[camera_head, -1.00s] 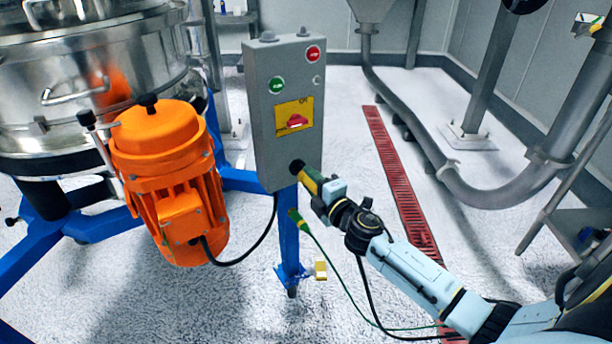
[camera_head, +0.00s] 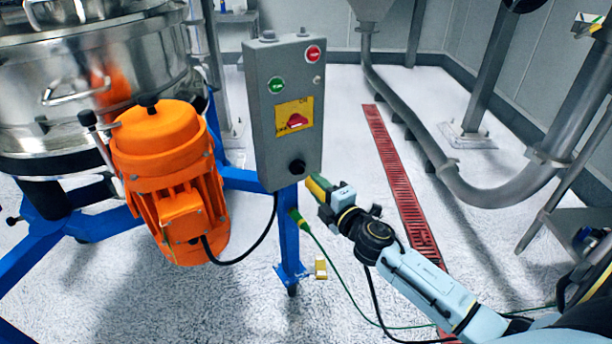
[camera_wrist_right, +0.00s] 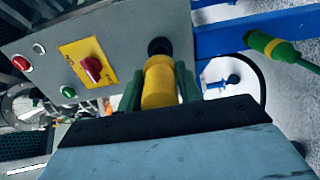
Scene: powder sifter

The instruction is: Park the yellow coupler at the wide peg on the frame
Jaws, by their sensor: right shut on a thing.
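My right gripper (camera_head: 327,193) is shut on the yellow coupler (camera_head: 316,186), to the lower right of the grey control box. In the right wrist view the yellow coupler (camera_wrist_right: 159,82) sits between the green fingers, its far end pointing at the box's black round socket (camera_wrist_right: 160,46). In the head view the socket (camera_head: 297,167) is bare, with a gap to the coupler. The blue frame post (camera_head: 288,240) stands below the box. I cannot make out the wide peg clearly. My left gripper is not in view.
A green plug (camera_head: 296,216) with a green cable is at the post; it also shows in the right wrist view (camera_wrist_right: 268,44). An orange motor (camera_head: 170,175) and steel sifter (camera_head: 90,85) stand left. Open floor lies right of the post, around a red drain grate (camera_head: 400,185).

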